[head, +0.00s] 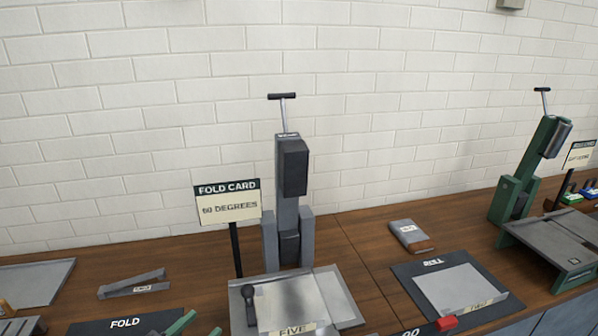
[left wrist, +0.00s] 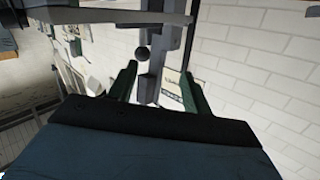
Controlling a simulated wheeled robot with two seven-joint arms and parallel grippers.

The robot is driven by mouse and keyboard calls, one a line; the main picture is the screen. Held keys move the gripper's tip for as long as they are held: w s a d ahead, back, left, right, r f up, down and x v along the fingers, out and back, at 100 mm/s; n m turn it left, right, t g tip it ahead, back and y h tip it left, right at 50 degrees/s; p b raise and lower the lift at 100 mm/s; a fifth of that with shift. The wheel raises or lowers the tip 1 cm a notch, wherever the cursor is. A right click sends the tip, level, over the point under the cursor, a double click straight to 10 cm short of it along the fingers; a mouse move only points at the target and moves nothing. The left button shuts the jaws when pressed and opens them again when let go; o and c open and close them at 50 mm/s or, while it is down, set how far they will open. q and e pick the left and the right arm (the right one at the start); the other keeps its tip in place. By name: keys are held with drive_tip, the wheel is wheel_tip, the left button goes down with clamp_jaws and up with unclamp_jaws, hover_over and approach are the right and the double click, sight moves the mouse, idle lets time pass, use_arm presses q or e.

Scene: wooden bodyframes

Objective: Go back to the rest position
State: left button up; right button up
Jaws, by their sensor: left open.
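My left gripper (head: 197,327) shows at the bottom edge of the head view, with only its green fingertips in sight. It is open, with nothing visible between the fingers. In the left wrist view its two green fingers (left wrist: 158,88) stand apart, with the grey fold machine behind the gap. My right gripper is not in view.
A "FOLD CARD 90 DEGREES" sign (head: 228,207) stands left of the machine. A dark "FOLD" mat (head: 100,327) lies near my left gripper.

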use_arm(q)
drive_tip(key=s+f+n+g+y, duration=0.2)
drive_tip(key=s+f+g+y, duration=0.3)
drive_tip(key=s, duration=0.6)
drive_tip(key=s+f+n+g+y, duration=0.1)
drive_tip(key=s+n+g+y, duration=0.15)
drive_tip(key=s+g, duration=0.7)
drive_tip(key=s+f+t, duration=0.1)
drive_tip(key=s+f, duration=0.1)
drive_tip(key=f, duration=1.1)
drive_tip(key=s+f, duration=0.3)
drive_tip(key=f, duration=1)
drive_tip(key=s+a+f, duration=0.3)
drive_tip(key=s+f, duration=1)
drive_tip(key=s, duration=0.2)
drive_tip(key=shift+s+a+f+g+b, duration=0.3)
drive_tip(key=shift+s+a+f+g, duration=0.05)
drive_tip(key=shift+g, duration=0.1)
